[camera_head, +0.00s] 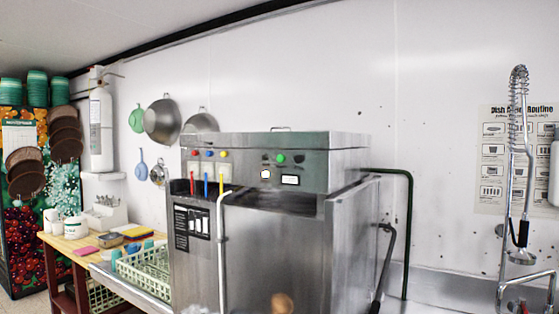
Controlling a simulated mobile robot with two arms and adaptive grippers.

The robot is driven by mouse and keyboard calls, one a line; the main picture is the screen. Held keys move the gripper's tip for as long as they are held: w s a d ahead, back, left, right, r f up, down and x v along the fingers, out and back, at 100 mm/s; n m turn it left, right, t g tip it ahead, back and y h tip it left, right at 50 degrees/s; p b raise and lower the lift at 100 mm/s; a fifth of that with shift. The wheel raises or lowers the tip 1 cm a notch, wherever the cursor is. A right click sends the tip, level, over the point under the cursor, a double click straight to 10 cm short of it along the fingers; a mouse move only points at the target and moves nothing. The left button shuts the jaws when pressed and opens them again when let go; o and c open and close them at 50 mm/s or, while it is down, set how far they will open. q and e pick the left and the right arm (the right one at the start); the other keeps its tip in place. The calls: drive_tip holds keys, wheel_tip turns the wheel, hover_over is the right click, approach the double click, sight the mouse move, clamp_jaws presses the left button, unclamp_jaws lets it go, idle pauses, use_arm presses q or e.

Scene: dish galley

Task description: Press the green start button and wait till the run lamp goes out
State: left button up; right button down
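The green start button (281,158) is on the upper front panel of a stainless steel dishwashing machine (260,255) in the middle of the head view. Below it and a little left is a bright white round lamp (266,174) that looks lit; I cannot tell for sure that it is the run lamp. A small white label or display (290,180) sits to its right. A dark round knob (300,158) is right of the button. Neither of my grippers is in view, and nothing covers the button.
A green dish rack (147,268) stands on the left beside the machine, next to a wooden table (85,243) with sponges and tubs. Pans hang on the wall behind. A spring tap (520,170) stands at the right. The space before the panel looks clear.

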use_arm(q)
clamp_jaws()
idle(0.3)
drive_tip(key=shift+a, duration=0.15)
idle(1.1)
